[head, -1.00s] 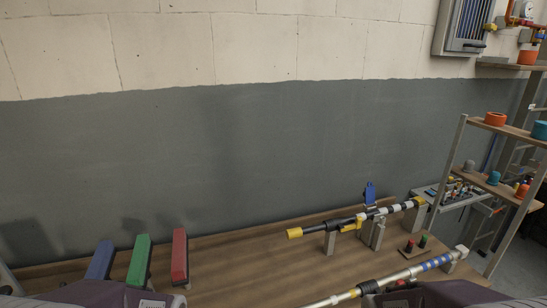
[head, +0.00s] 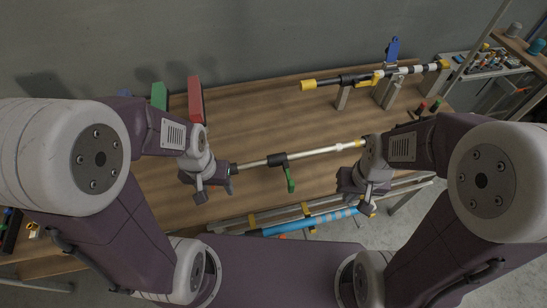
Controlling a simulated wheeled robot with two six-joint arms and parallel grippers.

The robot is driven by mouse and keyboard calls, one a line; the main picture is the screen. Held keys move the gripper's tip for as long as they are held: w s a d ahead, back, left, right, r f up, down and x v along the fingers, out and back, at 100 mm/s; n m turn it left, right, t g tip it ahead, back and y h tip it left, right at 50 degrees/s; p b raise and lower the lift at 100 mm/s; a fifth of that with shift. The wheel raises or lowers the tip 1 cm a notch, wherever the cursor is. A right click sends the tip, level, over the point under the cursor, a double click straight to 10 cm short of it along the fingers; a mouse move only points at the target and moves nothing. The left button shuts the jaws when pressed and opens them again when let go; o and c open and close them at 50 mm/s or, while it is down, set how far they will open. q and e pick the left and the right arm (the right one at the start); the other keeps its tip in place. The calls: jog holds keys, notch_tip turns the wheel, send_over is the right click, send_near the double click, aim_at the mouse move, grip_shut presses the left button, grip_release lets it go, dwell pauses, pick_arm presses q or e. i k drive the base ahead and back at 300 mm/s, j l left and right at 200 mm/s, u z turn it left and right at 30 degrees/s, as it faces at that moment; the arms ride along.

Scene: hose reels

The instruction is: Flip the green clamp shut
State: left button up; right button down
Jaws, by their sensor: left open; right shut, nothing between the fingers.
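The green clamp (head: 290,180) is a green lever on a black collar around a silver pole (head: 318,151) in the middle of the wooden table, in the head view. The lever sticks out from the pole towards the front, angled away from it. My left gripper (head: 214,190) is open near the pole's dark left end, left of the clamp. Its exact clearance from the pole is hard to tell. My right gripper (head: 358,204) is shut and empty, right of the clamp and near the pole's right end, which my wrist partly hides.
A second pole with a raised blue lever (head: 392,49) sits on stands at the back right. A thick blue pole (head: 310,221) lies along the front. Red (head: 195,98) and green (head: 159,96) blocks stand at the back left. The tabletop behind the clamp is clear.

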aim_at(292, 183)
jog(key=k+l+u, duration=0.1)
jog(key=u, duration=0.25)
jog(key=k+l+u, duration=0.1)
jog(key=l+u, duration=0.15)
jog(key=u, duration=0.15)
jog(key=k+l+u, duration=0.15)
jog(key=u, duration=0.2)
